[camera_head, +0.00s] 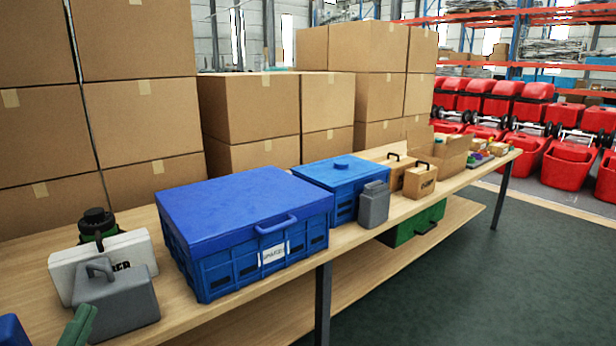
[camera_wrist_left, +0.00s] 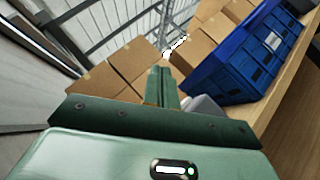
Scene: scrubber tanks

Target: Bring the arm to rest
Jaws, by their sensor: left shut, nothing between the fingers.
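My left gripper (camera_head: 79,324) shows as a green tip at the bottom left of the head view, in front of the grey container with a handle (camera_head: 116,304). In the left wrist view its green fingers (camera_wrist_left: 162,88) are together with nothing between them. The rest of the left arm is outside the head view. My right gripper is in neither view.
A wooden table (camera_head: 255,310) carries a large blue crate (camera_head: 205,258), a smaller blue box (camera_head: 335,200), a grey canister (camera_head: 374,205) and a white case (camera_head: 88,262). Stacked cartons (camera_head: 140,115) stand behind. The dark floor (camera_head: 450,280) at right is clear.

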